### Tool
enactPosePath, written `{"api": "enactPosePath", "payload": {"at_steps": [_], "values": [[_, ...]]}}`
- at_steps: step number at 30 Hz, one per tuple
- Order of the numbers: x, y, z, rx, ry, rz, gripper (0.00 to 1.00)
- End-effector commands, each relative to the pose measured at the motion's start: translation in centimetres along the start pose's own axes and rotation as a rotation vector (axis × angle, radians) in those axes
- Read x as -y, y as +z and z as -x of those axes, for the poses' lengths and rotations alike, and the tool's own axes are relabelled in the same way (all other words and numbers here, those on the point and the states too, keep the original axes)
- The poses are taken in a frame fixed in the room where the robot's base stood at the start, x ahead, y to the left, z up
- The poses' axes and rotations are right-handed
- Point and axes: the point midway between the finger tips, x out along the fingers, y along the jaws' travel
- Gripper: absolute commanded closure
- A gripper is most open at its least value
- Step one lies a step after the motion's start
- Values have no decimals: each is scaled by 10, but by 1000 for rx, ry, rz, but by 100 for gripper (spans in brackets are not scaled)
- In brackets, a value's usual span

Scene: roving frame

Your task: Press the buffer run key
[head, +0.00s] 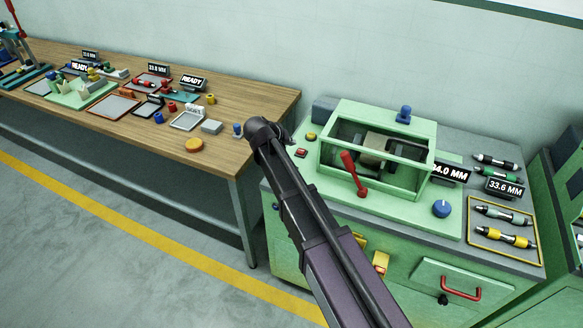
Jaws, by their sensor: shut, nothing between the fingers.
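A green machine (375,190) with a clear-windowed housing stands on the green cabinet at the right; it may be the buffer. A dark cylindrical part shows inside the housing. A small red key (300,153) and a yellow round button (310,136) sit at its left side. I cannot read a label on either, so I cannot tell which is the run key. A red lever (353,172) stands at the front and a blue knob (441,208) at the front right. My arm crosses in front of the machine's left side; no fingers of my gripper show.
Displays read "33.6 MM" (505,187) and partly hidden "24.0 MM" (448,172). A yellow-edged tray (505,258) holds pen-like tools at the right. A wooden bench (262,108) with trays and small parts stands at the left. Floor (150,270) is clear in front of it.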

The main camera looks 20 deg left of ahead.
Motion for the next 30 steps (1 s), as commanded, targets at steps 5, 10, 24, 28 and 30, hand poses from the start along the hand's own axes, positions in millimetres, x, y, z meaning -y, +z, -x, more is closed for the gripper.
{"api": "enactPosePath", "payload": {"at_steps": [5, 10, 24, 28, 30], "values": [[5, 5, -7, 1, 0, 0, 100], [11, 12, -16, 1, 0, 0, 100], [30, 32, -44, 1, 1, -1, 100], [35, 37, -51, 1, 1, -1, 100], [38, 39, -54, 1, 1, -1, 100]]}}
